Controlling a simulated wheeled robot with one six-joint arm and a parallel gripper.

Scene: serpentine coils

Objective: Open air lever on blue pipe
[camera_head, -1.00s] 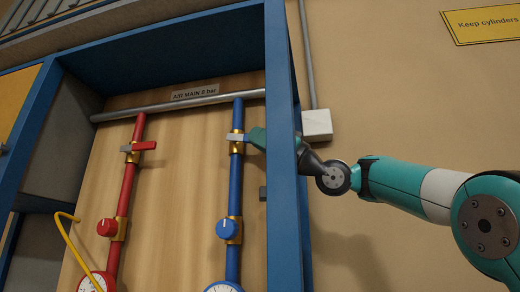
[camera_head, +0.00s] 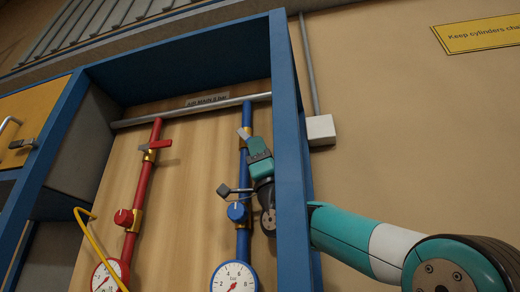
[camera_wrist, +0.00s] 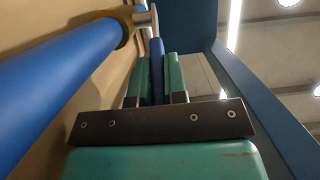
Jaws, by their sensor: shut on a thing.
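The blue pipe (camera_head: 243,170) runs down the wooden back panel; in the wrist view it fills the left side (camera_wrist: 50,85). Its air lever has a grey end (camera_head: 243,132) that points up and left at the brass fitting. My gripper (camera_head: 252,140) is beside the pipe, just below the fitting, with its fingers pointing up. In the wrist view the blue lever handle (camera_wrist: 157,70) lies between the two green fingers (camera_wrist: 155,85), which are shut on it. The handle slopes steeply down and slightly right; in the head view my fingers hide most of it.
A blue knob (camera_head: 237,212) and gauge (camera_head: 234,278) sit lower on the blue pipe. The blue frame post (camera_head: 290,150) is close at the right, in front of part of my arm.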

